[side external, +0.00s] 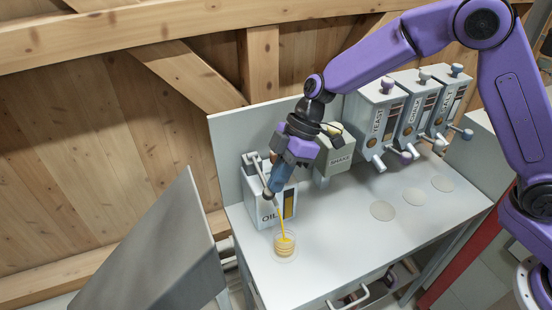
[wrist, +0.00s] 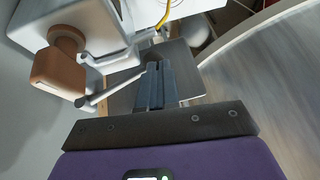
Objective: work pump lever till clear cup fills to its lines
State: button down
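The oil pump (side external: 262,214), a pale box labelled OIL with a sight window, stands at the left of the bench. Its thin grey lever (side external: 257,170) runs down toward my gripper (side external: 269,193). In the wrist view the two fingers (wrist: 158,70) lie together, beside a grey rod (wrist: 112,88). I cannot tell whether they pinch it or only touch it. A yellow stream (side external: 281,222) falls into the clear cup (side external: 285,247), and it also shows in the wrist view (wrist: 161,20). Yellow oil and ring lines show in the cup; the exact level is too small to read.
A box labelled SHAKE (side external: 335,155) stands behind my gripper. Several labelled dispensers, one marked YEAST (side external: 376,125), line the back right. Pale discs (side external: 383,210) mark the bench's right side. A grey panel (side external: 160,255) slopes at the left. The bench middle (side external: 335,225) is clear.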

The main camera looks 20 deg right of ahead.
jog(key=shift+s+f, duration=0.2)
jog(key=shift+f, duration=0.55)
jog(key=shift+s+f, duration=0.1)
jog(key=shift+f, duration=0.05)
jog(key=s+v, duration=0.3)
jog(key=v, duration=1.1)
jog(key=shift+r, duration=0.3)
jog(key=shift+a, duration=0.1)
dwell(0.3)
jog(key=w+r+g, duration=0.2)
jog(key=w+r, duration=0.2)
jog(key=w, duration=0.3)
jog(key=shift+w+r+m, duration=0.25)
jog(key=shift+w+m, duration=0.05)
jog(key=shift+w, duration=0.05)
